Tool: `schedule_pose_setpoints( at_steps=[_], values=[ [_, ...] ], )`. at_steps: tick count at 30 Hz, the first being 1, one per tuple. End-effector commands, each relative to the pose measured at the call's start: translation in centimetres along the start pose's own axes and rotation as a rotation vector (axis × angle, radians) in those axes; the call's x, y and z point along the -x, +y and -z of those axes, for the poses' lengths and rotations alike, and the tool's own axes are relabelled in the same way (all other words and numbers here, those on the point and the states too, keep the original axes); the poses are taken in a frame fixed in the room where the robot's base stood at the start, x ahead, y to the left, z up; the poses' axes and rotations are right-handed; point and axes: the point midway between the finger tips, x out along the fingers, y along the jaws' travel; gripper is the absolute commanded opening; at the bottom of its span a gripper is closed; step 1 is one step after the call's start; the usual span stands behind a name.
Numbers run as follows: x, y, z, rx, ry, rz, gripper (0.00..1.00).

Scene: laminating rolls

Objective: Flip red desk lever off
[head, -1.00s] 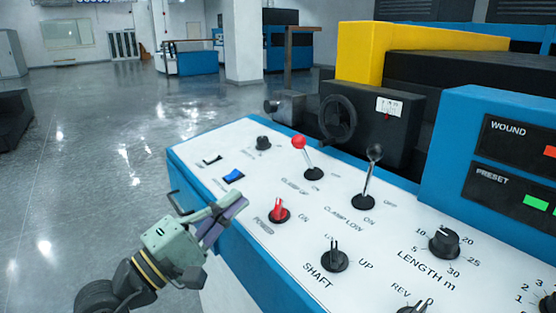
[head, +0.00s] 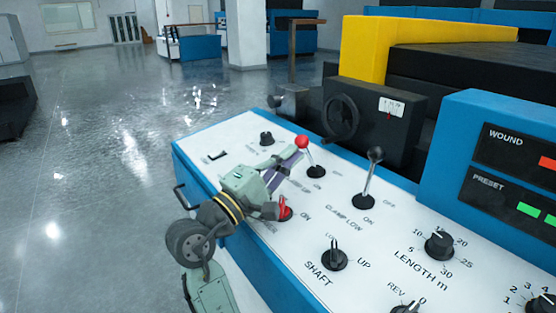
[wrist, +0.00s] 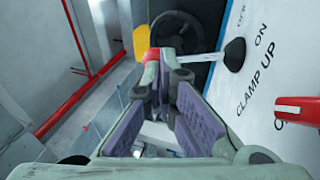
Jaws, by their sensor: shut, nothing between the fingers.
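The red-knobbed lever (head: 303,142), marked CLAMP UP, stands on the white desk panel. Its pale shaft leans left from a black base (head: 317,172). My gripper (head: 297,157) is shut and empty, just left of the lever, with its fingertips close to the knob and shaft. In the wrist view the red knob (wrist: 150,54) is partly hidden behind the fingertips, and the shaft (wrist: 187,57) runs right to its base (wrist: 234,55). I cannot tell whether the fingers touch the lever.
A black-knobbed lever (head: 371,172) stands to the right. A red power knob (head: 286,211) lies close beside my gripper, partly covered. A handwheel (head: 341,117) stands behind the panel. The SHAFT switch (head: 334,256) and LENGTH dial (head: 439,245) are nearer the front.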

Motion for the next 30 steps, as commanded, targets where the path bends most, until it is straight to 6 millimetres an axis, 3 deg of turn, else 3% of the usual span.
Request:
schedule_pose_setpoints(
  at_steps=[30],
  values=[
    [-1.2,0.8,-0.2,0.001,-0.001,-0.001,0.0]
  ],
)
